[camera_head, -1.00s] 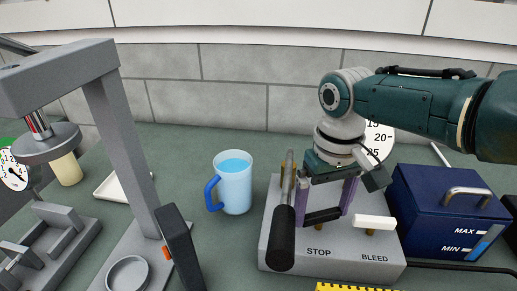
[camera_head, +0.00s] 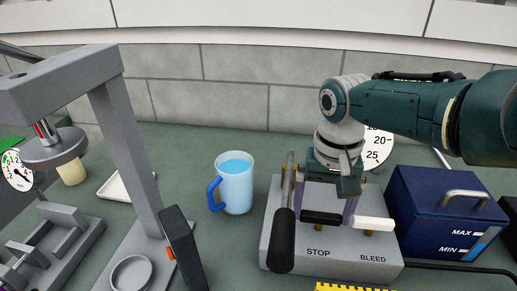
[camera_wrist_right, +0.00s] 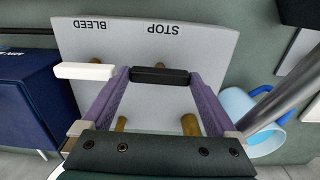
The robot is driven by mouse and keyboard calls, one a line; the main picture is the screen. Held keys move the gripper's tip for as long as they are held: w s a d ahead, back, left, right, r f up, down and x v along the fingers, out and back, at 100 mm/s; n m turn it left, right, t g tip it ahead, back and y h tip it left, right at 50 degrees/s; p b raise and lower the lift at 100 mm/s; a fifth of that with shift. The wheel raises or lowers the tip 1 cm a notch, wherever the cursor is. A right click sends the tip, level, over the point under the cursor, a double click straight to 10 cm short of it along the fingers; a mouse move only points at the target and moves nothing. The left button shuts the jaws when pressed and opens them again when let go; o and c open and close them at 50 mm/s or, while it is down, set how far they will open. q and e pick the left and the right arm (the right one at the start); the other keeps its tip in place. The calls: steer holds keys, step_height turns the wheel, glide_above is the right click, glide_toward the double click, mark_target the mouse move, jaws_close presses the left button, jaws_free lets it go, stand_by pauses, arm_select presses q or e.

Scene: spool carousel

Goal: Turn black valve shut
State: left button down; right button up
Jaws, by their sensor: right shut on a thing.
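The black valve (camera_head: 321,218) is a short black bar handle on the light grey pump block (camera_head: 335,256), above the word STOP. It lies roughly crosswise, parallel to the block's front edge. My right gripper (camera_head: 324,211) reaches down from above, its purple fingers shut on the black valve. In the right wrist view the bar (camera_wrist_right: 160,75) spans between the two fingertips. A white valve handle (camera_head: 374,224), above the word BLEED, lies just right of the gripper, close to one finger. My left gripper is not in view.
A long black-gripped lever (camera_head: 283,240) stands just left of the gripper. A blue mug (camera_head: 235,186) with blue liquid is farther left. A blue box (camera_head: 448,213) stands to the right. A grey press frame (camera_head: 128,150) fills the left. A round dial (camera_head: 377,151) is behind the gripper.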

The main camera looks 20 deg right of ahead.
mark_target(321, 214)
steer(key=o, duration=1)
step_height(321, 214, up, 10)
steer(key=p, duration=0.5)
